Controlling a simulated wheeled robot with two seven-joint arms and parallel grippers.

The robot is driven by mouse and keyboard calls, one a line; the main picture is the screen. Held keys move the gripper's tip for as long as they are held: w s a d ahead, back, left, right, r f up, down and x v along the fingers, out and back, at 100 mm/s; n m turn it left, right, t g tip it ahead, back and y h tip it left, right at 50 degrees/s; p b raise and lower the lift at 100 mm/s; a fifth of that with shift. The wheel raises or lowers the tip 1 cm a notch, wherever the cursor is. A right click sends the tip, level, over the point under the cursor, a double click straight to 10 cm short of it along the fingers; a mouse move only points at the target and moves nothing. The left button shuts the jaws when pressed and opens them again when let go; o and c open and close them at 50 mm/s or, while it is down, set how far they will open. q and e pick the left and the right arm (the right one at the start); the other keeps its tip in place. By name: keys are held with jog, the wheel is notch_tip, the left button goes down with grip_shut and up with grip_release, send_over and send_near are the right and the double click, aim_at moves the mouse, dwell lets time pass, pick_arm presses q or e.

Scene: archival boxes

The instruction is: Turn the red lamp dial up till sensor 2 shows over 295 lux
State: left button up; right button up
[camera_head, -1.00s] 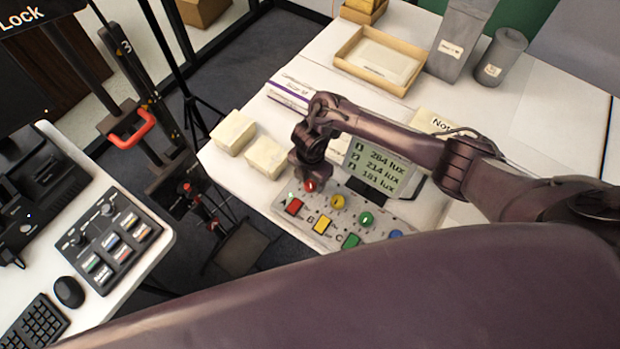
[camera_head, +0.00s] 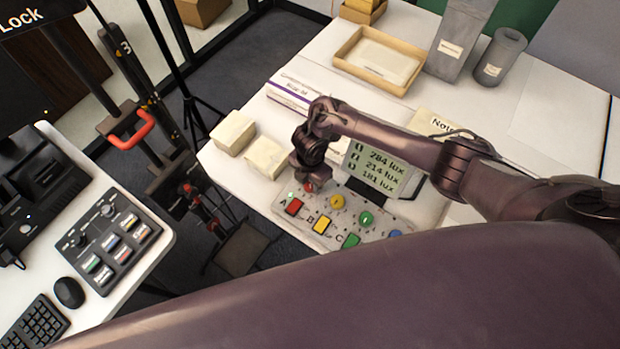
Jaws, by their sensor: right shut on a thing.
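The red dial (camera_head: 309,187) sits at the far left of the control panel (camera_head: 275,205), partly covered by my right gripper (camera_head: 308,181). My right gripper points down over the dial and is shut on it; its fingertips are mostly hidden. The lux display (camera_head: 376,167) stands behind the panel, partly covered by my right arm. It reads 284 lux on row 1, 214 lux on row 2 and 181 lux on row 3. My left gripper is not in view.
Yellow (camera_head: 337,201), green (camera_head: 366,218) and blue (camera_head: 395,234) dials line the panel, with coloured buttons in front, including a red button (camera_head: 294,206). Two pale blocks (camera_head: 233,132) lie left of my gripper. An open tray (camera_head: 345,63) stands behind.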

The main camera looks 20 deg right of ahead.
jog(key=m+p, duration=0.2)
jog(key=m, duration=0.2)
jog(key=shift+r+p, duration=0.2)
jog(key=shift+p, duration=0.2)
jog(key=shift+a+f+m+p, duration=0.15)
jog(key=shift+m+p, duration=0.85)
jog(key=shift+m, duration=0.8)
jog(key=o, duration=1)
jog(key=shift+c, duration=0.2)
notch_tip(320, 180, up, 8)
jog(key=shift+f+p, duration=0.1)
jog(key=shift+p, duration=0.25)
